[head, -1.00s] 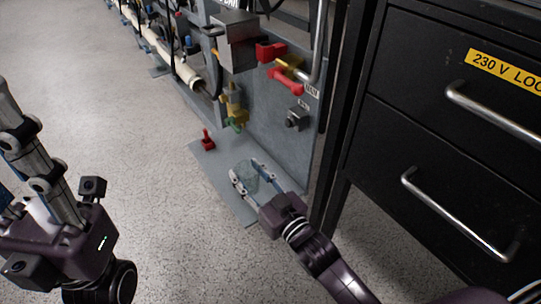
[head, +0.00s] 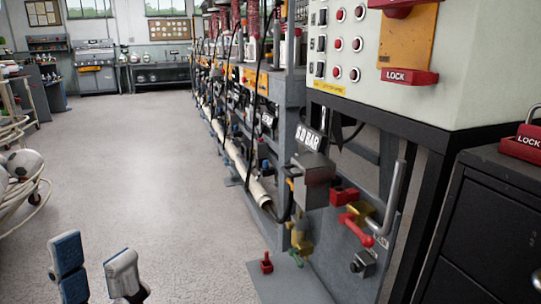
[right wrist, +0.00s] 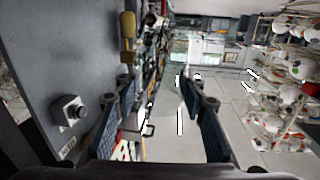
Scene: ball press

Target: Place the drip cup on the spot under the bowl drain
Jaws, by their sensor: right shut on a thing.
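In the head view, a yellow valve with a green end (head: 300,243) hangs low on the machine, probably the drain. A grey floor plate (head: 283,280) lies below it; any marked spot is hidden.
A red peg-like piece (head: 266,263) stands on the plate. A grey knob box (head: 363,263) and a red-handled valve (head: 356,230) jut from the panel; the knob box also shows in the right wrist view (right wrist: 69,111). A black cabinet (head: 490,230) stands right.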

